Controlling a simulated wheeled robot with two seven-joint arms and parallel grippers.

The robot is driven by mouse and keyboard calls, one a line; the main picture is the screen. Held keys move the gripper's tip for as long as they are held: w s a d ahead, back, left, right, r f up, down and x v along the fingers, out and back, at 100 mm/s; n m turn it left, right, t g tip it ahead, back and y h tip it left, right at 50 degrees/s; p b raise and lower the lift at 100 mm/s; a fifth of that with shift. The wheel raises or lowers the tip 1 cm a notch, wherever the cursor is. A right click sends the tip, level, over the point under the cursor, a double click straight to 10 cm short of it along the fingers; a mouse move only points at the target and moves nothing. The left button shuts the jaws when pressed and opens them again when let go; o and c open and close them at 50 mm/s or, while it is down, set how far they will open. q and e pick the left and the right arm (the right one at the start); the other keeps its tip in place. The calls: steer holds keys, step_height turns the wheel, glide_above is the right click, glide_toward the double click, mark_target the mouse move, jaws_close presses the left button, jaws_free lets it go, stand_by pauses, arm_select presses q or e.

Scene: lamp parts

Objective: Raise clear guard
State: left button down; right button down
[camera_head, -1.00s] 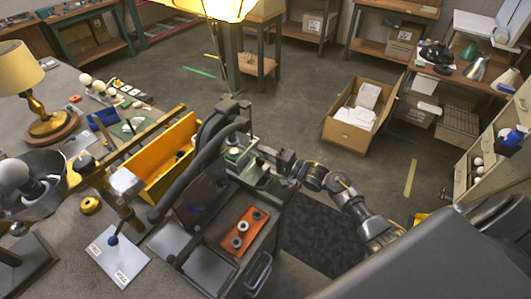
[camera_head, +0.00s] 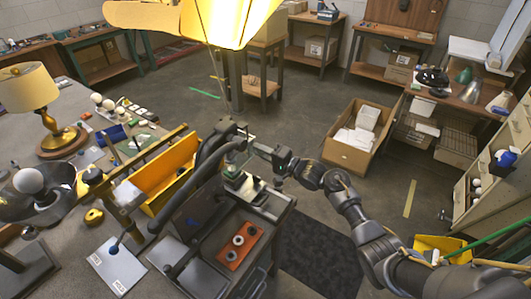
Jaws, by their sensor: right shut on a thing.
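The clear guard (camera_head: 246,152) is a thin see-through pane at the small bench machine (camera_head: 247,188) in the middle of the camera_head view. It is hard to make out against the floor, and its lower part is partly hidden. My right gripper (camera_head: 257,148) comes in from the right and is shut at the guard's right side, above the machine's bed. The fingertips are small and dark, so the exact grip point is unclear. My left gripper is not in view.
An orange block (camera_head: 240,246) with round holes sits on the machine stand. A yellow bin (camera_head: 165,172), thick dark hoses and a brass-coloured bar crowd the left side. An open cardboard box (camera_head: 358,138) stands on the floor behind my right arm. A bright lamp shade covers the top middle.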

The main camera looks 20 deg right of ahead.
steer(key=c, duration=1.5)
jaws_free()
steer(key=shift+w+r, duration=0.1)
steer(key=shift+r, duration=0.25)
steer(key=shift+o, duration=1.3)
steer(key=shift+s+d+f, duration=0.25)
steer(key=shift+s+d, duration=0.05)
steer(key=shift+s, duration=0.1)
arm_select(q)
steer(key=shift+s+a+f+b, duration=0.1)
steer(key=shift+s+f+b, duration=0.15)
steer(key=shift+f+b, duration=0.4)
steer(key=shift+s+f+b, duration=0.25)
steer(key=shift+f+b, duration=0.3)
steer(key=shift+b, duration=0.05)
arm_select(e)
steer(key=v, duration=1)
steer(key=shift+a, duration=0.1)
